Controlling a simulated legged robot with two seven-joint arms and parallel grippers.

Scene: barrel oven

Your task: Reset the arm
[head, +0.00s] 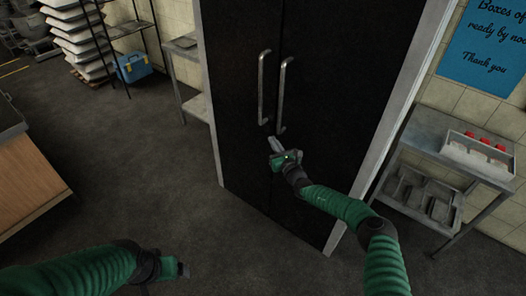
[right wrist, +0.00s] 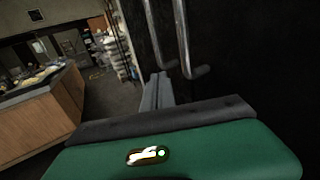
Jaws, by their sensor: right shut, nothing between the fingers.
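My right arm, green with dark joints, reaches up from the lower right in the head view. Its gripper (head: 275,145) is shut and empty, in front of the dark double doors (head: 240,100), just below the lower ends of the two metal door handles (head: 282,95). In the right wrist view the shut fingers (right wrist: 156,92) point away, with the handles (right wrist: 182,40) above and to the right. My left gripper (head: 183,269) is low over the floor at the bottom left; its finger state is too small to tell.
A metal side table (head: 432,130) with a box of red-topped containers (head: 478,152) stands right of the doors. A wooden counter (head: 30,180) is at the left. A blue case (head: 133,67) and stacked sacks (head: 80,40) are at the back left. The dark floor between is clear.

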